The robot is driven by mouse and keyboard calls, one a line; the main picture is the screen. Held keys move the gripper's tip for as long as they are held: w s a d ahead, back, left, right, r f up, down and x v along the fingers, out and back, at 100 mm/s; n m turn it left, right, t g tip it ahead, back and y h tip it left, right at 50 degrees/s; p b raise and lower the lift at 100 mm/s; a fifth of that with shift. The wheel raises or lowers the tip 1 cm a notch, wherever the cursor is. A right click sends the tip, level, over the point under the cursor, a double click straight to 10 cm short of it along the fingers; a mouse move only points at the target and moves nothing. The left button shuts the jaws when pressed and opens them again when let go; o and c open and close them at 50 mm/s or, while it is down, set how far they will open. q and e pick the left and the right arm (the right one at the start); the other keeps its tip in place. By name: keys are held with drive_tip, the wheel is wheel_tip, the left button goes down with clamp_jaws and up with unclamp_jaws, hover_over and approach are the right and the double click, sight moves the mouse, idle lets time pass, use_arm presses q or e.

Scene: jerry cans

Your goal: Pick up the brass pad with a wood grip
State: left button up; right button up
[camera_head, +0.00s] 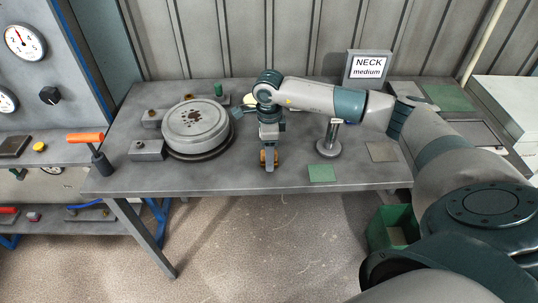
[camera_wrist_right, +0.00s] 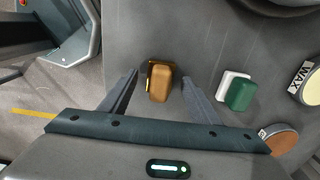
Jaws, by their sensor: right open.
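The brass pad with its tan wood grip (camera_wrist_right: 159,82) lies on the grey table in the right wrist view. It sits between the two fingers of my right gripper (camera_wrist_right: 160,77), with a gap on each side. In the head view the brown wood grip (camera_head: 265,156) shows low at my right gripper (camera_head: 269,163), near the table's front edge. My right gripper is open and points down over the pad. Part of the pad is hidden by the gripper in the head view. My left gripper is in neither view.
A white pad with a green grip (camera_wrist_right: 238,93) lies right of the brass pad, with a WAX tin (camera_wrist_right: 308,86) and a brown disc (camera_wrist_right: 283,140) beyond. A round grey can (camera_head: 195,122) stands left on the table (camera_head: 240,178). A metal post (camera_head: 329,145) stands right.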

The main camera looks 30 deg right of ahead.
drive_tip(key=shift+c, duration=0.3)
drive_tip(key=c, duration=1.1)
drive_tip(key=shift+r, duration=0.15)
drive_tip(key=shift+w+r+b, duration=0.1)
drive_tip(key=shift+r+b, duration=0.5)
drive_tip(key=shift+b, duration=0.05)
wheel_tip(320, 180, up, 2)
drive_tip(key=shift+r+b, duration=0.2)
drive_tip(key=shift+b, duration=0.65)
drive_tip(key=s+r+b, duration=0.1)
drive_tip(key=s+r, duration=0.1)
drive_tip(key=s, duration=0.2)
drive_tip(key=s+d+r+b, duration=0.1)
drive_tip(key=s+r, duration=0.1)
drive_tip(key=s, duration=0.1)
drive_tip(key=s+d+r+b, duration=0.1)
drive_tip(key=s+r+b, duration=0.1)
drive_tip(key=s+r, duration=0.1)
drive_tip(key=shift+s, duration=0.85)
